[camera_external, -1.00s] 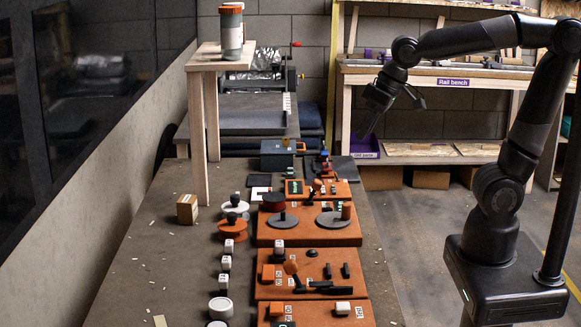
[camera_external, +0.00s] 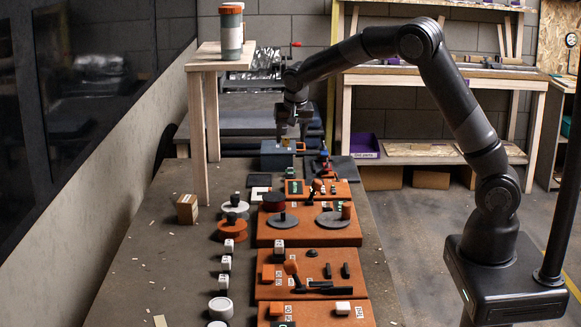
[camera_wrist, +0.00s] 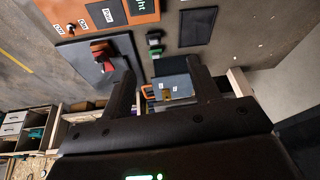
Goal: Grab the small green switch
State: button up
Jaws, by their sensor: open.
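My gripper (camera_external: 292,138) hangs over the blue box (camera_external: 277,158), pointing down. In the wrist view my gripper (camera_wrist: 160,72) has its fingers apart, with the blue box (camera_wrist: 172,85) showing between them, and holds nothing.
A dark panel with a red handle (camera_wrist: 103,52) is left of the green pieces in the wrist view. A black mat (camera_wrist: 198,27) lies to their right. A tall wooden stand (camera_external: 198,130) with a canister (camera_external: 231,32) rises left of my arm. Orange boards (camera_external: 310,225) line the table.

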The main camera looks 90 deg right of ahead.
jog(key=m+g, duration=0.1)
jog(key=m, duration=0.1)
send_near(290, 168)
jog(key=f, duration=0.4)
jog(key=shift+w+d+h, duration=0.15)
jog(key=shift+d+h, duration=0.1)
jog(key=shift+h, duration=0.05)
jog(key=x, duration=0.5)
jog(key=shift+d+r, duration=0.1)
jog(key=shift+d, duration=0.3)
jog(key=c, duration=1)
